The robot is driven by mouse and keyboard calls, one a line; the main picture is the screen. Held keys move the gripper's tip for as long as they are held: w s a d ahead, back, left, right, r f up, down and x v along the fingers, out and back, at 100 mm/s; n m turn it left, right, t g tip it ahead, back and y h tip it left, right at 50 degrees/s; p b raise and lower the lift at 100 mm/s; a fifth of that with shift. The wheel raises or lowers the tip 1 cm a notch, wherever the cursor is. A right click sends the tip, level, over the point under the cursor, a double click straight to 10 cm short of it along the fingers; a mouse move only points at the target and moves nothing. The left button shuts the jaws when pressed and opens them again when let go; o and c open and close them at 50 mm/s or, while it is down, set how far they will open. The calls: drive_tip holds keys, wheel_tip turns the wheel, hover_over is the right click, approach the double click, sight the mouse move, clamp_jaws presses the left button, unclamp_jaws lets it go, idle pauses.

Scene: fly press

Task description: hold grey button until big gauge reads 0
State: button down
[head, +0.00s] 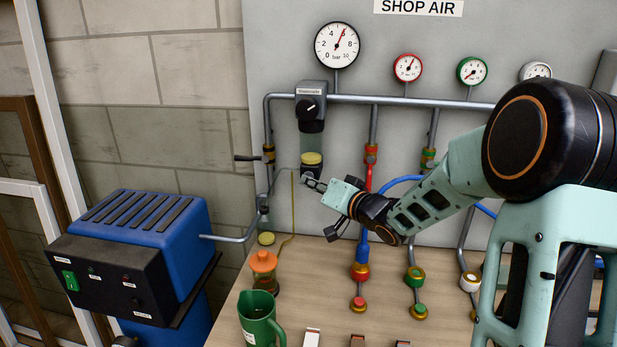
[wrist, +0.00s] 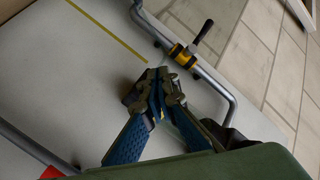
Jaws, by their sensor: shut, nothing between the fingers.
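The big gauge (head: 337,45), white-faced with a red needle, hangs at the top of the panel in the head view. Its needle points up and slightly right, near 6 bar. My gripper (head: 310,182) is shut and empty, its tips just below the filter unit (head: 311,115) with the yellowish bowl bottom (head: 311,158). In the wrist view the closed fingers (wrist: 160,88) are in front of a dark grey part (wrist: 135,92). I cannot make out the grey button for certain; the fingers may cover it. Contact cannot be told.
A black-levered valve (head: 268,154) is left of my gripper, also in the wrist view (wrist: 183,55). A thin yellow line (head: 292,210) hangs beside the fingers. A blue machine (head: 150,235) stands left. An orange-topped jar (head: 264,262) and green jug (head: 260,318) stand on the bench below.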

drive_tip(key=shift+w+d, duration=0.1)
drive_tip(key=shift+w, duration=0.3)
idle(1.6)
drive_tip(key=shift+s, duration=0.1)
idle(5.2)
drive_tip(key=shift+s+a, duration=0.2)
drive_tip(key=shift+s, duration=0.55)
drive_tip(key=shift+s, duration=0.1)
